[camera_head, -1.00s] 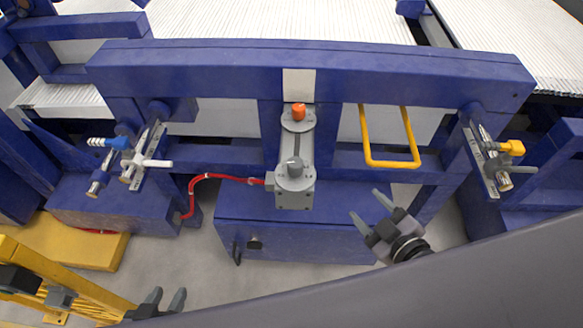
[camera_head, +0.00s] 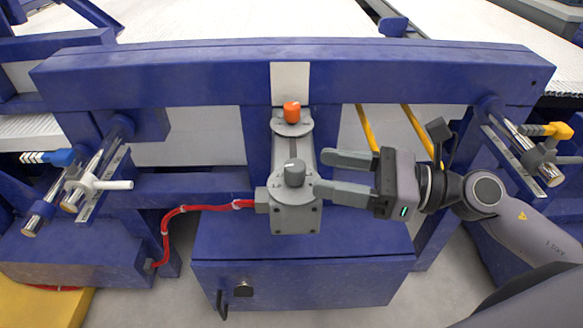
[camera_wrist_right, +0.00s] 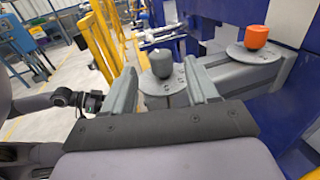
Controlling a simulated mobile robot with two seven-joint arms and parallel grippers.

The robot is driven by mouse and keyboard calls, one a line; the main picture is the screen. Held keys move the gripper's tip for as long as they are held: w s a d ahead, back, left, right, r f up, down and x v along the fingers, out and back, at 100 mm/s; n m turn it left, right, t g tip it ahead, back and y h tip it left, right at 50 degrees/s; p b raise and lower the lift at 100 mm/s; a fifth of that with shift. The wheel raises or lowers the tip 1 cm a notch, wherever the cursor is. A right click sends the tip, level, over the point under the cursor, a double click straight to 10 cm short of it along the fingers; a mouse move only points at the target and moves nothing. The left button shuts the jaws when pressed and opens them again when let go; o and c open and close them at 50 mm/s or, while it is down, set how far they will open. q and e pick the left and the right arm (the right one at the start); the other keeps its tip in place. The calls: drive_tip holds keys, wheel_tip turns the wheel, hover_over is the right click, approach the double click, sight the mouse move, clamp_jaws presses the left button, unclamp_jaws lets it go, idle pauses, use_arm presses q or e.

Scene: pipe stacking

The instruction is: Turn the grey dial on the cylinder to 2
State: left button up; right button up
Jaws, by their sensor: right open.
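The grey dial (camera_head: 294,172) sits on a round plate on top of the near end of the grey cylinder (camera_head: 296,218). The dial's numbers are too small to read. My right gripper (camera_head: 322,173) is open and empty just right of the dial, its fingers pointing left toward it. In the right wrist view the grey dial (camera_wrist_right: 158,62) appears between the two fingertips (camera_wrist_right: 160,75), and no contact shows. My left gripper is outside the head view; a dark arm part (camera_wrist_right: 85,101), seemingly my left arm's end, shows small in the right wrist view.
An orange dial (camera_head: 291,112) stands behind the grey one; it also shows in the right wrist view (camera_wrist_right: 256,37). A red hose (camera_head: 195,209) runs left from the cylinder. A blue beam (camera_head: 180,80) crosses behind. A yellow handle (camera_head: 366,125) is partly hidden behind my right gripper.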

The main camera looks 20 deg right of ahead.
sight(293, 164)
drive_tip(key=p+x, duration=0.2)
drive_tip(key=x, duration=0.3)
drive_tip(key=shift+w+a+r, duration=0.15)
use_arm(q)
drive_tip(key=shift+s+a+f+n+g, duration=0.3)
drive_tip(key=shift+s+a+f, duration=0.05)
drive_tip(key=shift+s+a, duration=0.4)
use_arm(e)
drive_tip(key=shift+w+a, duration=0.25)
drive_tip(key=shift+a, duration=0.2)
drive_tip(key=c, duration=1)
use_arm(q)
drive_tip(key=shift+w+r, duration=0.1)
drive_tip(key=shift+r, duration=0.05)
use_arm(e)
drive_tip(key=shift+o, duration=0.2)
